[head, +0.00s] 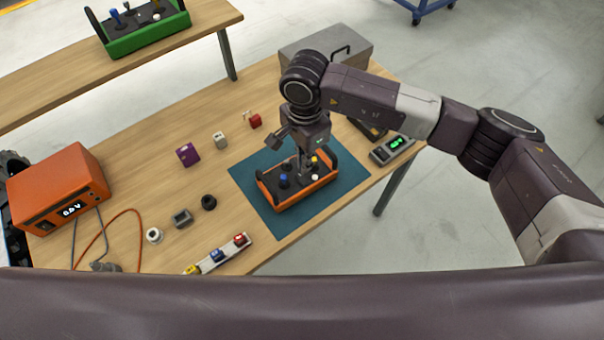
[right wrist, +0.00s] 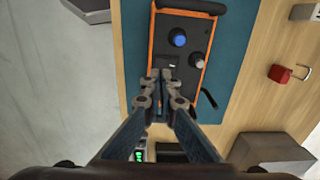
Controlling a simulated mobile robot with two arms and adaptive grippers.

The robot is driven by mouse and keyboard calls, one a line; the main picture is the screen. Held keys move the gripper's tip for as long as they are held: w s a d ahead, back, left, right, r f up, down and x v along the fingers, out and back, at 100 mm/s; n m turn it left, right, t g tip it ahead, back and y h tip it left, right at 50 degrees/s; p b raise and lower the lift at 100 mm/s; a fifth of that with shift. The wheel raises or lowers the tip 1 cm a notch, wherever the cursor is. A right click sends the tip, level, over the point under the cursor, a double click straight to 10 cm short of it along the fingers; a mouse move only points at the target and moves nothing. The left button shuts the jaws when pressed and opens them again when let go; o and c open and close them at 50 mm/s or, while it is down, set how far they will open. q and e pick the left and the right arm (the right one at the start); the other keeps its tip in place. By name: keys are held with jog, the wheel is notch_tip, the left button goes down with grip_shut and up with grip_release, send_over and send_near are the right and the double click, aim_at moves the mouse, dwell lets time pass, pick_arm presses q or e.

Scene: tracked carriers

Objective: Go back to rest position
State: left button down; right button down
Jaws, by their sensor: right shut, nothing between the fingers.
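My right gripper (head: 303,172) is shut and empty, pointing down just over the orange carrier (head: 298,201). In the right wrist view its fingertips (right wrist: 161,76) are together above the carrier's black panel, and I cannot tell whether they touch it. The carrier lies on a teal mat (head: 258,203). The right wrist view shows the blue piece (right wrist: 178,38) and a grey-white one (right wrist: 196,60). My right arm hides part of the carrier's back. My left gripper is not visible.
An orange power supply (head: 62,192) stands at the left with cables. A grey case (head: 325,50) and a meter (head: 392,148) flank my arm. A green carrier (head: 142,34) stands on the back table.

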jog(key=shift+r, duration=0.55)
